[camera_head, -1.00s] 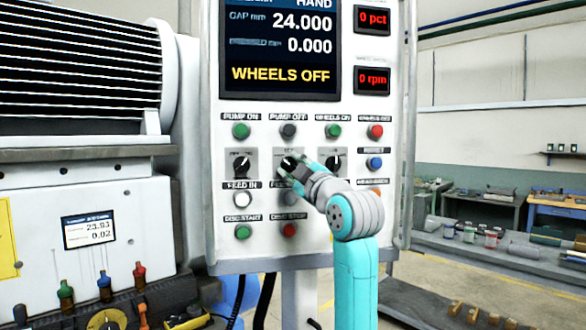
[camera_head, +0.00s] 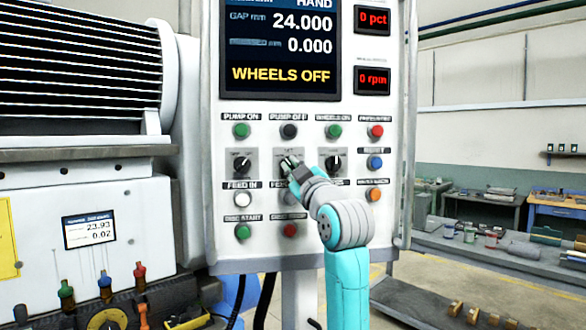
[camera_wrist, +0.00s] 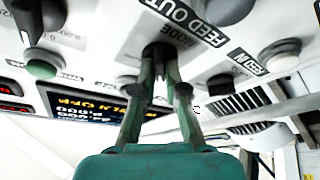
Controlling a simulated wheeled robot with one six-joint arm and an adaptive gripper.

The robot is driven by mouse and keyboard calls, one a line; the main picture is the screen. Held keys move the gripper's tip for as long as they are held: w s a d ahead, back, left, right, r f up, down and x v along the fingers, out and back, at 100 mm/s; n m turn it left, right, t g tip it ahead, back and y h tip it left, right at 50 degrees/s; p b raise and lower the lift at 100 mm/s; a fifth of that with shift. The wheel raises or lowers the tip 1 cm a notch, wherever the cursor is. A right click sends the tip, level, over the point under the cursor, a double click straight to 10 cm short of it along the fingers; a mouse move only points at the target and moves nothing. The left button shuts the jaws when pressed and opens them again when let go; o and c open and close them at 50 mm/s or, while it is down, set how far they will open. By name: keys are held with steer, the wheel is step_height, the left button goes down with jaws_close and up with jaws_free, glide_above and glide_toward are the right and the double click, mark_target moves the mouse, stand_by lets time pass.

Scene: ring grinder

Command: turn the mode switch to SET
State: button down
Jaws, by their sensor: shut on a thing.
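The mode switch is the middle rotary switch of the row on the control panel; its grey plate (camera_head: 303,153) shows around my gripper in the head view. Its dark knob (camera_wrist: 158,48) shows between my fingertips in the wrist view, with MODE printed beside it. My gripper (camera_head: 290,164) is shut on this knob, reaching in from the lower right. The fingers cover most of the knob, so I cannot read its exact pointing. The screen (camera_head: 281,50) shows HAND at the top and WHEELS OFF below.
Similar rotary switches stand close by at left (camera_head: 242,164) and right (camera_head: 333,163). Push buttons lie above and below, including the green PUMP ON button (camera_head: 241,130) and white FEED IN button (camera_head: 242,199). The grinder's body (camera_head: 120,200) is left; a workbench (camera_head: 470,250) is right.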

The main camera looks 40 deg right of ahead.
steer(key=m+h, duration=0.2)
steer(key=m, duration=0.3)
steer(key=m+g+h, duration=0.1)
steer(key=m+h, duration=0.2)
steer(key=m, duration=0.2)
steer(key=shift+w+a+f, duration=0.1)
steer(key=shift+w, duration=0.05)
steer(key=c, duration=1.2)
jaws_free()
steer(key=v, duration=1.2)
steer(key=shift+a, duration=0.1)
